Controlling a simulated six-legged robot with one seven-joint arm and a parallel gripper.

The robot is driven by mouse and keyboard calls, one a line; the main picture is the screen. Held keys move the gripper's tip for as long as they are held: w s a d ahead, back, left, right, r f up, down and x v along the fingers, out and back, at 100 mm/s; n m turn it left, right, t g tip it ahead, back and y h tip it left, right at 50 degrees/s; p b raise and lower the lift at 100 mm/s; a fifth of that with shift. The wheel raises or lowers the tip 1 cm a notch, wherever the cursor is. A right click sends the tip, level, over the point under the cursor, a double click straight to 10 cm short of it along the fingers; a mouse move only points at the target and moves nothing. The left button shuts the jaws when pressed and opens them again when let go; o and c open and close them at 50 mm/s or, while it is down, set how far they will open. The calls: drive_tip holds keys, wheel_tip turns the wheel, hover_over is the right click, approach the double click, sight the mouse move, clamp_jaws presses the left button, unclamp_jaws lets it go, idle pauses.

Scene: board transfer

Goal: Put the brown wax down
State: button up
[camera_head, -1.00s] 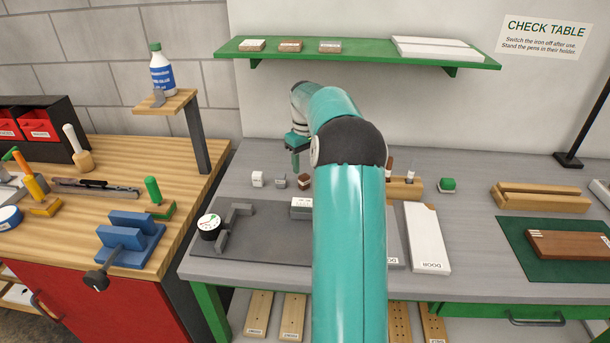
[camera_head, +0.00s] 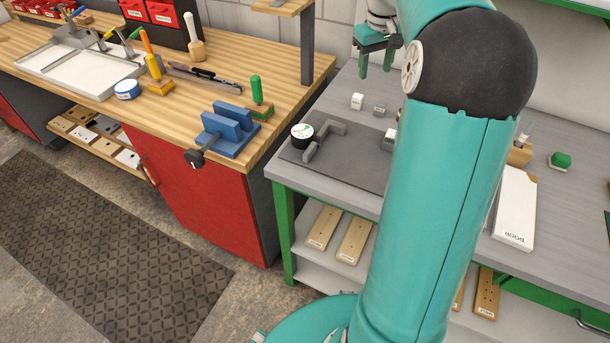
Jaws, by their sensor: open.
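My gripper (camera_head: 376,71) is open and empty above the back of the grey table (camera_head: 342,88). Its two fingers point down and stand apart. The brown wax cannot be made out now; my arm covers the part of the table right of the small blocks. A white block (camera_head: 357,101) and a grey block (camera_head: 379,110) stand on the table, in front of and below the gripper.
A dark grey board (camera_head: 345,168) with a round dial (camera_head: 302,135) lies at the table's front left. A white DOOR board (camera_head: 515,205) and a green-topped block (camera_head: 560,160) are right of my arm. A blue vise (camera_head: 230,130) stands on the wooden bench (camera_head: 190,105).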

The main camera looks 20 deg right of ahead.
drive_tip(key=s+a+r+t, duration=0.1)
drive_tip(key=s+a, duration=0.2)
drive_tip(key=a, duration=0.3)
drive_tip(key=s+a+r+t, duration=0.1)
drive_tip(key=s+a+r, duration=0.15)
drive_tip(key=a, duration=0.45)
drive_tip(key=s+a+r, duration=0.1)
drive_tip(key=s+a, duration=0.3)
drive_tip(key=a, duration=0.2)
drive_tip(key=s+a+f+t+y, duration=0.1)
drive_tip(key=s+a+f+t, duration=0.1)
drive_tip(key=s+a+f, duration=0.4)
drive_tip(key=s+a, duration=0.4)
drive_tip(key=s, duration=0.4)
drive_tip(key=shift+a+f+n+t, duration=0.15)
drive_tip(key=shift+a+n+t, duration=0.15)
drive_tip(key=shift+t, duration=0.1)
